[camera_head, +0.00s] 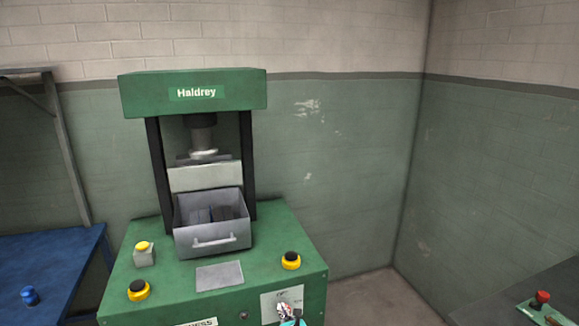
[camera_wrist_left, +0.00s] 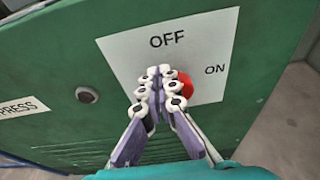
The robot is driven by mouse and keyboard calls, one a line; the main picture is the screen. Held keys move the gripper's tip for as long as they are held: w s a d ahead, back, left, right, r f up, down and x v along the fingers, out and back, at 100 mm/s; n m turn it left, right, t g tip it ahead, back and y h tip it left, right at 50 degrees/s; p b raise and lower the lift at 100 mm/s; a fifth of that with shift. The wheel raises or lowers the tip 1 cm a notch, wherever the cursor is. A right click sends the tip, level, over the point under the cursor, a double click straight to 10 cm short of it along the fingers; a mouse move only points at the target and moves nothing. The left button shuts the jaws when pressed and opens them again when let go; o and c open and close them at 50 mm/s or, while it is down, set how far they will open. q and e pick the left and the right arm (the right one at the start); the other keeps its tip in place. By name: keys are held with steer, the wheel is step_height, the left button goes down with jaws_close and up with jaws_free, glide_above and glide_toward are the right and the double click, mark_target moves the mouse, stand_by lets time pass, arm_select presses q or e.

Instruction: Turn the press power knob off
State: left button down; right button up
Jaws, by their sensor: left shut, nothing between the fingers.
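The press (camera_head: 200,95) is green and stands against the wall. On its front face is a white plate (camera_wrist_left: 115,52) with OFF at the top and ON at the right; the plate also shows in the head view (camera_head: 268,300). A red power knob (camera_wrist_left: 186,84) sits on the plate, mostly hidden behind my fingers. Where the knob points cannot be seen. My left gripper (camera_wrist_left: 161,76) is shut with its fingertips together, in front of the knob. Whether it touches the knob is unclear. It shows small at the bottom of the head view (camera_head: 290,311). My right gripper is not in view.
A grey metal drawer (camera_head: 213,246) with dark pieces sits under the press ram. Yellow-ringed black buttons (camera_head: 138,290) (camera_head: 291,261) and a yellow button box (camera_head: 144,253) are on the press top. A blue table (camera_head: 50,262) stands left, a dark table (camera_head: 530,290) right.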

arm_select(q)
steer(key=s+d, duration=0.1)
steer(key=s, duration=0.4)
steer(key=shift+s+d, duration=0.4)
steer(key=shift+r, duration=0.1)
steer(key=shift+w+d, duration=0.15)
steer(key=shift+w, duration=1.5)
steer(key=shift+w+d, duration=0.1)
steer(key=shift+w, duration=1.55)
steer(key=shift+f, duration=0.3)
